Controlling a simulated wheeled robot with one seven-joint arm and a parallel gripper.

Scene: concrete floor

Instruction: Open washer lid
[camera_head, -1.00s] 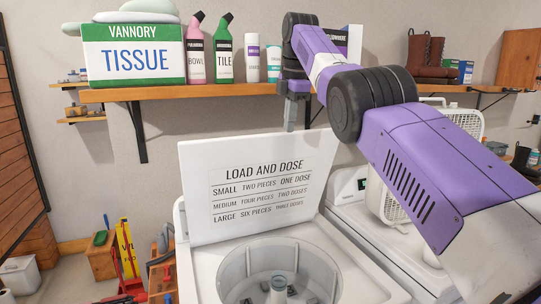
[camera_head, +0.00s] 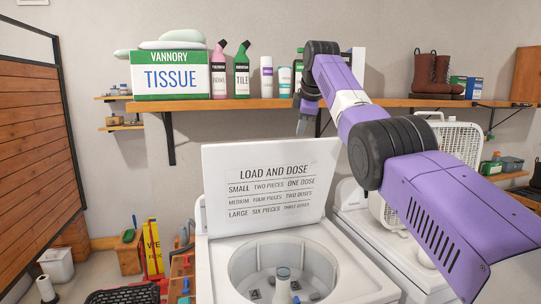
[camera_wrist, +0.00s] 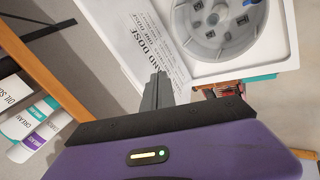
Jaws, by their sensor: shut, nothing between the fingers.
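The white washer (camera_head: 222,268) stands at the lower middle of the head view. Its lid (camera_head: 270,212) is raised nearly upright, with its printed "LOAD AND DOSE" side facing me and the round tub (camera_head: 252,272) exposed below. The lid (camera_wrist: 150,38) and tub also show in the wrist view. My gripper (camera_head: 303,127) points down in front of the shelf, above the lid's upper right edge. In the wrist view, my gripper (camera_wrist: 158,82) has its fingers together with nothing between them. It overlaps the lid's edge in the picture; I cannot tell whether it touches.
A wooden shelf (camera_head: 300,103) runs behind and above the lid, bearing a tissue box (camera_head: 172,76), bottles and boots (camera_head: 430,72). A second white machine (camera_head: 352,222) with a white fan (camera_head: 447,140) stands at the right. A yellow sign (camera_head: 153,247) stands at the left.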

